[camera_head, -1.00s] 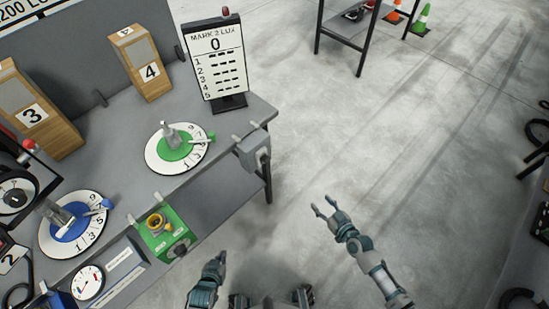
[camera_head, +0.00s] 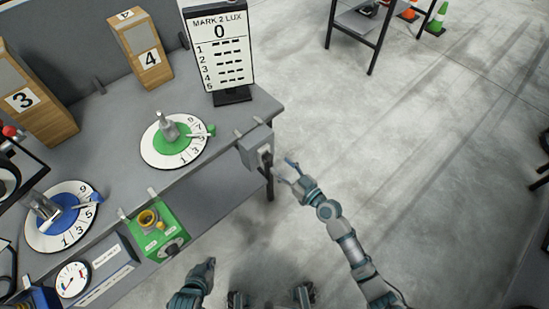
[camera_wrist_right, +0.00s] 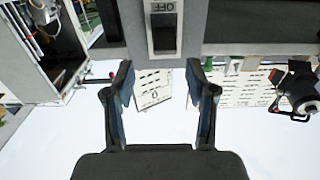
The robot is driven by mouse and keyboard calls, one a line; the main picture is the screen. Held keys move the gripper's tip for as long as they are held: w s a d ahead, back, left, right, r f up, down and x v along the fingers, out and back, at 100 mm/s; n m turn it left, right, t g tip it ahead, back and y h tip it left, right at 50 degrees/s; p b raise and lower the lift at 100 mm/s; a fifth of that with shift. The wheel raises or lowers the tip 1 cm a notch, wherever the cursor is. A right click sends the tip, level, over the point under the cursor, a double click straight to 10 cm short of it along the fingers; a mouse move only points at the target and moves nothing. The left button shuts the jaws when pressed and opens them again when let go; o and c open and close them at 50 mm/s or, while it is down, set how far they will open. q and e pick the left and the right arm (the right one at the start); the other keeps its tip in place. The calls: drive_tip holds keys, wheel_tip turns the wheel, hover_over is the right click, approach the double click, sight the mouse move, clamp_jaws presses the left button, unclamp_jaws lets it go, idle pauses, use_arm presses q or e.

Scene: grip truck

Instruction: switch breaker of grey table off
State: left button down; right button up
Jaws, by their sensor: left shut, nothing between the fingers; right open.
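The grey table (camera_head: 116,157) fills the left of the head view. Its breaker, a grey box (camera_head: 256,146), is fixed at the right edge. In the right wrist view the breaker's dark rocker switch (camera_wrist_right: 165,34) sits in a light plate, with an upside-down OFF label above it. My right gripper (camera_head: 283,170) is open and empty, just right of the breaker. In the wrist view its fingertips (camera_wrist_right: 162,85) are spread either side of the switch's line, and look apart from it. My left gripper (camera_head: 208,268) is shut and empty below the table's front edge.
Another table (camera_head: 375,22) and cones stand at the back. The floor to the right is clear.

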sight(270, 158)
drive_tip(key=x, duration=0.4)
drive_tip(key=a+x, duration=0.1)
drive_tip(key=shift+a, duration=0.3)
drive_tip(key=shift+d, duration=0.75)
drive_tip(key=shift+c, duration=0.2)
drive_tip(key=shift+a, duration=0.1)
drive_tip(key=c, duration=0.8)
drive_tip(key=shift+a, duration=0.2)
clamp_jaws()
drive_tip(key=shift+a+r, duration=0.1)
drive_tip(key=shift+a, duration=0.05)
